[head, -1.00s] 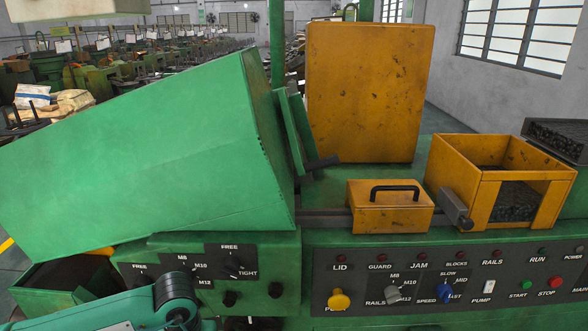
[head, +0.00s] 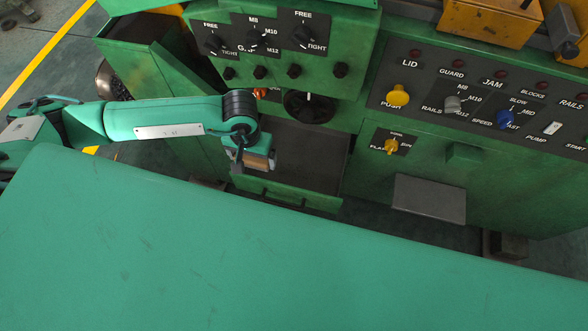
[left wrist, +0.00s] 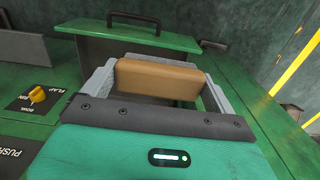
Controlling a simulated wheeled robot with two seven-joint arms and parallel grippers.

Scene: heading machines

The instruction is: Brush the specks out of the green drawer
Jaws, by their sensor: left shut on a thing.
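The green drawer (head: 290,193) stands open low on the machine, its front with a black handle facing the green surface nearest me. Its dark floor (head: 305,150) shows beyond my left gripper; I cannot make out specks on it. My left gripper (head: 256,160) hangs over the drawer's left part, shut on a tan block, seemingly the brush (head: 262,161). In the left wrist view the brush (left wrist: 158,80) sits between the grey fingers, near the drawer front (left wrist: 140,46). Any bristles are hidden, and I cannot tell whether it touches the floor. My right gripper is out of view.
A knob panel (head: 272,42) and a black handwheel (head: 309,106) sit above the drawer. A yellow knob (head: 391,146) and a grey plate (head: 429,199) are to its right. A wide green surface (head: 200,255) fills the foreground.

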